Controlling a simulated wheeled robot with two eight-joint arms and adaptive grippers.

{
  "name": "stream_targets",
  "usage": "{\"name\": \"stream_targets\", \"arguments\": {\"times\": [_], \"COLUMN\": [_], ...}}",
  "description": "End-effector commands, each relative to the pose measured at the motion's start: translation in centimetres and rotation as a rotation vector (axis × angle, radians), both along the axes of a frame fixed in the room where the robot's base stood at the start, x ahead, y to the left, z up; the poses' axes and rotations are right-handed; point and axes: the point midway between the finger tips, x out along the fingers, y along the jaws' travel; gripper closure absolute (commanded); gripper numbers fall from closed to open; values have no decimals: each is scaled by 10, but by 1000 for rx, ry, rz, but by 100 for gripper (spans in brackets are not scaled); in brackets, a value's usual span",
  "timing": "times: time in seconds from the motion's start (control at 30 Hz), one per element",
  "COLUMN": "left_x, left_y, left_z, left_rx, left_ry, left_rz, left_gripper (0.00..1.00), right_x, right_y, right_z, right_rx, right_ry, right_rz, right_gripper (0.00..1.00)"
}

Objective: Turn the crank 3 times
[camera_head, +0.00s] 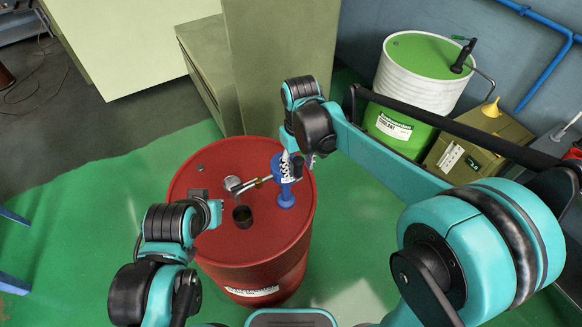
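A blue pump (287,198) stands upright on the right part of the red drum's top (225,240). A metal and brass pipe (258,183) runs left from it, and a dark cup-like piece (242,215) sits below the pipe. My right gripper (301,160) is at the pump's upper part, where the crank would be. The gripper hides the crank, and I cannot tell whether its fingers are closed around it. My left gripper (215,213) is over the drum's left side, apart from the pump. Its finger opening is not clear.
A white and green coolant drum (408,75) stands at the back right, beside an olive box (480,140) with a yellow funnel (491,107). Olive cabinets (280,70) stand behind the red drum. Green floor is free to the left.

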Motion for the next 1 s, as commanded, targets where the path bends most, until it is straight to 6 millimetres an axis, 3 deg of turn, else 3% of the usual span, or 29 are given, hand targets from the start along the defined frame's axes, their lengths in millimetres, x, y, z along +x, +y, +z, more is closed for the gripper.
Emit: {"name": "stream_targets", "arguments": {"times": [0.37, 1.0], "left_x": [0, 0], "left_y": [0, 0], "left_z": [5, 53], "left_rx": [0, 0], "left_ry": [0, 0], "left_rz": [0, 0], "left_gripper": [100, 100], "right_x": [0, 0], "right_y": [0, 0], "right_z": [6, 73], "right_rx": [0, 0], "right_ry": [0, 0], "right_rz": [0, 0], "right_gripper": [48, 48]}}
